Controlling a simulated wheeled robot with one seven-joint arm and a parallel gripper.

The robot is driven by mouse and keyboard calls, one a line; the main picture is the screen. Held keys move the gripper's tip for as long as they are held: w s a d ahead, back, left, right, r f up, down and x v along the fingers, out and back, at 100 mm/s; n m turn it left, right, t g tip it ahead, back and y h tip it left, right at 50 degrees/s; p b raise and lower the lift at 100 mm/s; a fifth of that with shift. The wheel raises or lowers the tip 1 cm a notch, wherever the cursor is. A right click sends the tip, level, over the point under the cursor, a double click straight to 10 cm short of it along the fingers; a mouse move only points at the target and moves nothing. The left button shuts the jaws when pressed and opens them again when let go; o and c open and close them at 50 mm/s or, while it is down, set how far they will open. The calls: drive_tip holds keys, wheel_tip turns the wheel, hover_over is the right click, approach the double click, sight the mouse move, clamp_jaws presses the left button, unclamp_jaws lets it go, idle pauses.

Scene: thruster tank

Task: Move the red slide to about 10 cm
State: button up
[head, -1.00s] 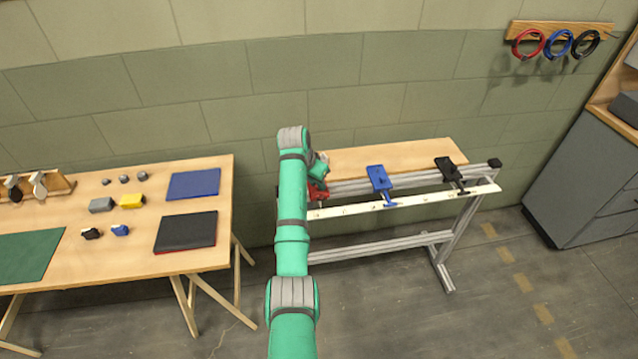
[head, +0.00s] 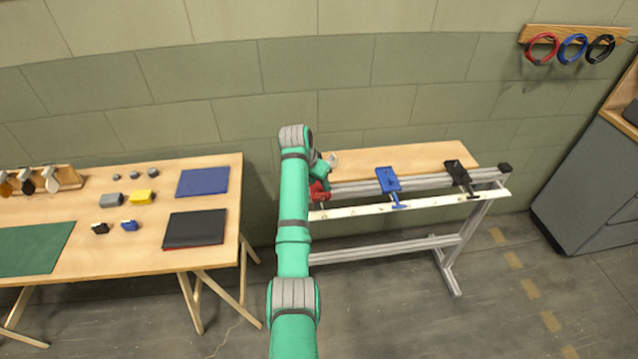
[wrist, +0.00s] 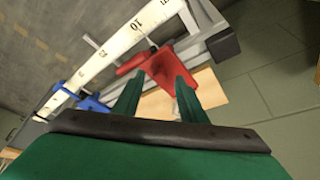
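The red slide (head: 318,192) sits on the rail near its left end, partly hidden behind my arm in the head view. In the wrist view the red slide (wrist: 160,70) lies between the two green fingers of my gripper (wrist: 160,88). The fingers stand either side of its red body and appear closed on it. The white scale (head: 400,206) runs along the front of the rail. In the wrist view a "10" on the scale (wrist: 112,48) shows close to the red slide. I cannot read exactly where the slide's pointer stands.
On the same rail, a blue slide (head: 388,181) and a black slide (head: 461,176) stand to the right. A black end cap (wrist: 223,46) lies just past the red slide in the wrist view. A wooden table (head: 130,245) with small parts stands left.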

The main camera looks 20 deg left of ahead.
drive_tip(key=v, duration=1)
drive_tip(key=shift+w, duration=0.1)
